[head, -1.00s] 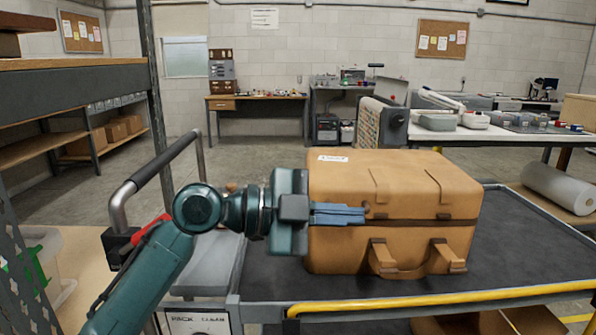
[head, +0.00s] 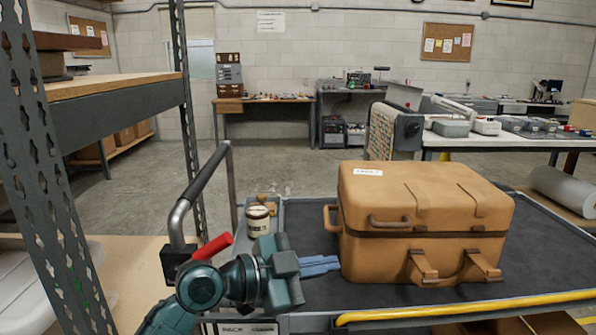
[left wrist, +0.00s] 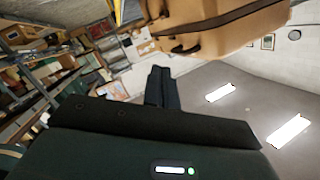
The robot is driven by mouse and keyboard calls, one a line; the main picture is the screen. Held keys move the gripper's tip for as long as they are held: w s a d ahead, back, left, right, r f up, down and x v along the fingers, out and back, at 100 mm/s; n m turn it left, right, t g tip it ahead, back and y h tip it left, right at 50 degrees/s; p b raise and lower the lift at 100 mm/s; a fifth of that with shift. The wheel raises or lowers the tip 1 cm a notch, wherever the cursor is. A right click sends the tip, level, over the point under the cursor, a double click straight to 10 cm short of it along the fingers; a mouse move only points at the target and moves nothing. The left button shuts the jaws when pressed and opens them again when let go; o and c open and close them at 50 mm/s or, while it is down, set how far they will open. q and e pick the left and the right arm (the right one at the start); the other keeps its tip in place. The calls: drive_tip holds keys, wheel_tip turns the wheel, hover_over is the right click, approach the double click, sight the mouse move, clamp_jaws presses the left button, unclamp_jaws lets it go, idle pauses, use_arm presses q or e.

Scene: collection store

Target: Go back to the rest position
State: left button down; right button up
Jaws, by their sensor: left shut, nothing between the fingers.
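My left gripper (head: 322,266) is shut and empty. In the head view it points right, with its fingertips close to the left side of the tan case (head: 430,215). I cannot tell from this view whether they touch it. The case stands on the dark cart deck (head: 310,225), with a brown handle on its left end and straps on its front. In the left wrist view the shut fingers (left wrist: 158,85) show at the middle, and the case (left wrist: 215,28) is at the top, apart from them. My right gripper is in neither view.
The cart has a black push handle (head: 208,185) at left and a yellow front rail (head: 460,307). A small jar (head: 258,221) stands behind my left gripper. A metal shelf post (head: 50,170) is close at far left. Open floor lies behind the cart.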

use_arm(q)
drive_tip(key=s+a+f+n+t+y+p, duration=0.45)
drive_tip(key=a+f+n+p, duration=0.3)
drive_tip(key=f+n, duration=0.3)
drive_tip(key=s+a+f+n+y+p, duration=0.2)
drive_tip(key=s+a+f+n+y, duration=0.1)
drive_tip(key=s, duration=0.5)
drive_tip(key=s+a+f+n+y+p, duration=0.3)
drive_tip(key=s+a+f+y, duration=0.1)
drive_tip(key=s+a, duration=0.3)
drive_tip(key=shift+s+a+f, duration=0.35)
drive_tip(key=shift+a+f, duration=0.05)
drive_tip(key=shift+f, duration=0.2)
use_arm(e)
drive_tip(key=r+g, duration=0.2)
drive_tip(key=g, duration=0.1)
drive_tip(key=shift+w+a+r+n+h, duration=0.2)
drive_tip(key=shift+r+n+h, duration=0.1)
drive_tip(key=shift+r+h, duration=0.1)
use_arm(q)
drive_tip(key=shift+g, duration=0.25)
